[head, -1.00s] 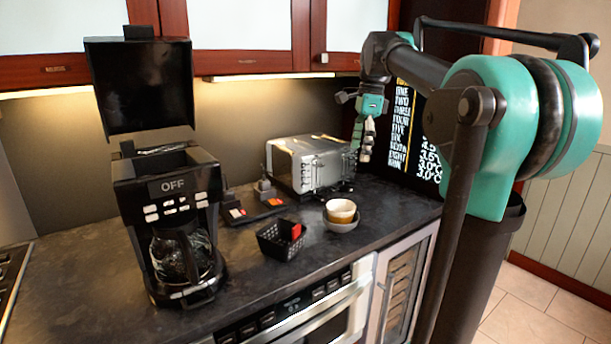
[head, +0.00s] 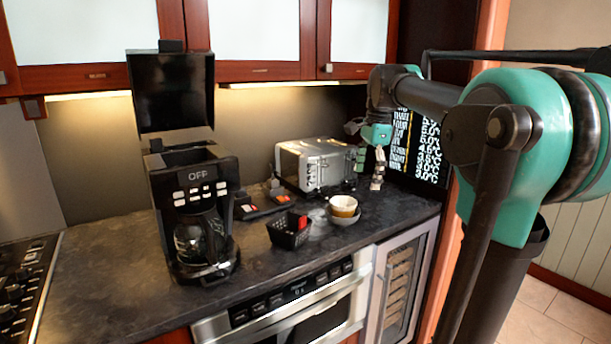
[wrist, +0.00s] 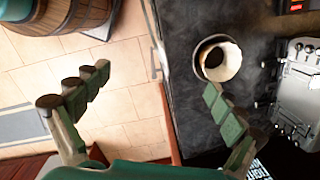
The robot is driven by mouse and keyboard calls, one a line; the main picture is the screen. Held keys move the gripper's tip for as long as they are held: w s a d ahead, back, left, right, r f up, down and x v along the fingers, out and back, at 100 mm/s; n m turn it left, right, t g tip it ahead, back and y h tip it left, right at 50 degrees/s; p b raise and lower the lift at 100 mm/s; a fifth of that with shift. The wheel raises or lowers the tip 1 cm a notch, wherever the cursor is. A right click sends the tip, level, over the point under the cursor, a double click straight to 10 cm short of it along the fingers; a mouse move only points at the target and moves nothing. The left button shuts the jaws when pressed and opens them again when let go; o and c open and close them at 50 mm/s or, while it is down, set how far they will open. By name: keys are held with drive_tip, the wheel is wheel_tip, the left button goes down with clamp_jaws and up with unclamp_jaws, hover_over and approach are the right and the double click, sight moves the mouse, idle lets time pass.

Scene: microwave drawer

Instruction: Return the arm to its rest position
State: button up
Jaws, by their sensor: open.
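My arm reaches from the right of the head view over the counter, its green shoulder large in front. My gripper (head: 376,183) hangs with its fingers down at the right end of the counter, beside the toaster. In the wrist view my gripper (wrist: 158,80) has its two green segmented fingers spread wide, with nothing between them. Floor tiles and the counter edge show behind the gap.
A dark board with white writing (head: 425,145) stands behind my gripper. A wooden barrel (wrist: 75,15) stands on the floor.

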drive_tip(key=s+f+n+t, duration=0.1)
drive_tip(key=s+f+n, duration=0.4)
drive_tip(key=f, duration=0.6)
drive_tip(key=s+d+f+n+t, duration=0.1)
drive_tip(key=s+f+n, duration=0.4)
drive_tip(key=s+f, duration=0.3)
drive_tip(key=s+d+f+n+t+h, duration=0.1)
drive_tip(key=s+f+n, duration=0.5)
drive_tip(key=f, duration=0.8)
drive_tip(key=shift+s+t, duration=0.3)
drive_tip(key=shift+s, duration=0.4)
